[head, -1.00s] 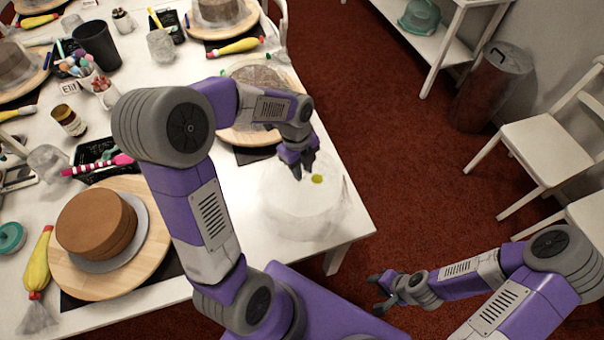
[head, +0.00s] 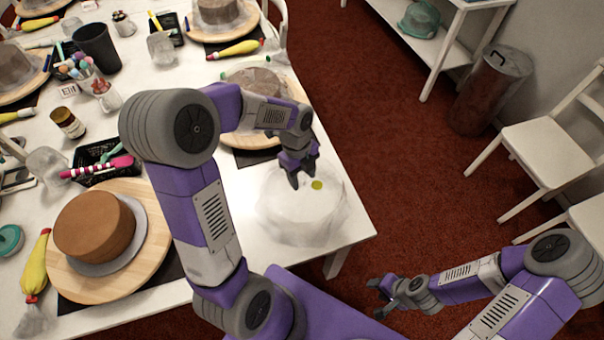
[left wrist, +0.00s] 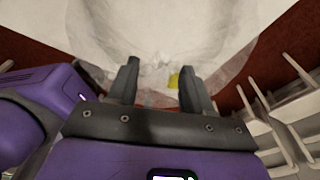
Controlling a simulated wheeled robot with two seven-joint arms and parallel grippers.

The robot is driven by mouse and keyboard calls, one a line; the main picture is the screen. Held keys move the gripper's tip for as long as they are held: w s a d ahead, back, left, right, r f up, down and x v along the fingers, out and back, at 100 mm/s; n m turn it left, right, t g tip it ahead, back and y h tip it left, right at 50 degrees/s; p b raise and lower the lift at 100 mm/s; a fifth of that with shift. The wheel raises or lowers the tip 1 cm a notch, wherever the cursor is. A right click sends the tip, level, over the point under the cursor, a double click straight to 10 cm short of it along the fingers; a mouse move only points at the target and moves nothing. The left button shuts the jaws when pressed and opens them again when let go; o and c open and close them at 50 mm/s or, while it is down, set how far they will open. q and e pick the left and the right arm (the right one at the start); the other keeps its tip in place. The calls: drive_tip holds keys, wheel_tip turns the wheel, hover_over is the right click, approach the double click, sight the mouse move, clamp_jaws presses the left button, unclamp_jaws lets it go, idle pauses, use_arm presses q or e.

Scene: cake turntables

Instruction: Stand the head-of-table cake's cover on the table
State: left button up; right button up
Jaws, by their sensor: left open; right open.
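A clear, faintly visible cake cover (head: 290,215) stands on the white table near its right front corner, with a small yellow-green spot (head: 317,185) on it. The cover also shows in the left wrist view (left wrist: 150,35). My left gripper (head: 298,181) is open, just above the cover's top, with nothing between its fingers; I cannot tell if it touches the cover. A brown cake (head: 95,226) sits uncovered on a grey disc on a wooden turntable (head: 75,280) at the front left. My right gripper (head: 378,296) is open and empty, off the table above the floor.
Another cake on a turntable (head: 258,137) stands behind my left gripper. A yellow piping bag (head: 36,266), a black basket (head: 98,168), a jar (head: 67,121) and a dark cup (head: 97,48) crowd the left side. White chairs (head: 540,150) and a bin (head: 490,90) stand to the right.

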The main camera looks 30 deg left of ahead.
use_arm(q)
wheel_tip(320, 180, up, 12)
drive_tip(key=a+p, duration=0.1)
drive_tip(key=p, duration=0.2)
drive_tip(key=shift+w+a, duration=0.3)
